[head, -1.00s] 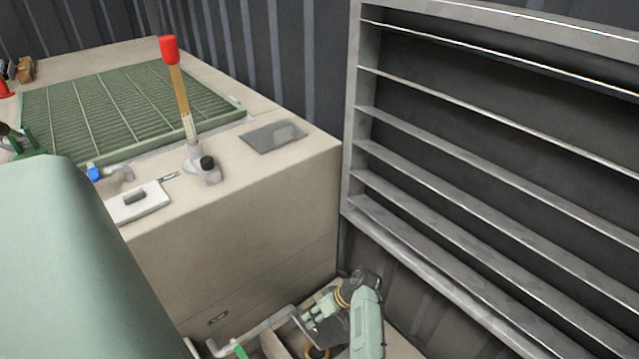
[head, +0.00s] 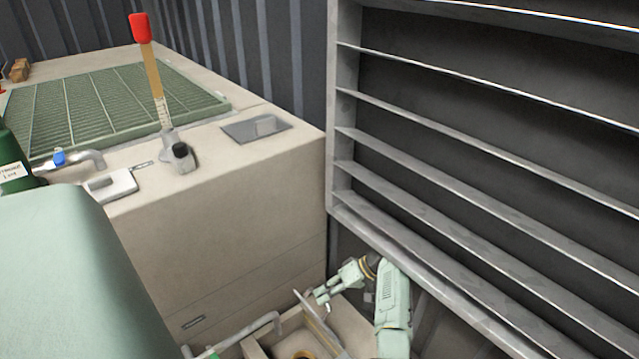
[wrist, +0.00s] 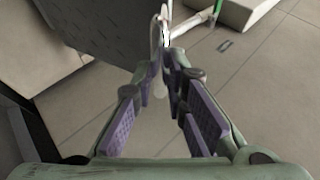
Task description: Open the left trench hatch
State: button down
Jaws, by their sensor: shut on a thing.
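The trench hatch (head: 320,325) is a tilted plate, raised over an open pit in the floor and seen nearly edge-on in the head view. Its dark grey textured face (wrist: 105,32) fills the upper left of the wrist view. My gripper (head: 322,294) is at the plate's upper end. In the wrist view my gripper's fingers (wrist: 166,52) converge at the plate's right edge and are shut on it. The exact contact is small and partly hidden by the fingers.
A beige block (head: 230,210) with a red-tipped lever (head: 152,75) stands to the left. A louvred metal frame (head: 335,150) stands close on the right. A grey pipe (head: 245,335) runs beside the pit, where a yellow ring (head: 302,355) partly shows.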

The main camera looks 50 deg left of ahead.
jog(key=shift+w+d+f, duration=0.25)
jog(key=shift+w+f, duration=0.05)
jog(key=shift+f, duration=0.05)
jog(key=c, duration=1.9)
grip_release()
jog(key=o, duration=0.3)
jog(key=shift+r, duration=0.1)
jog(key=shift+a+r, duration=0.1)
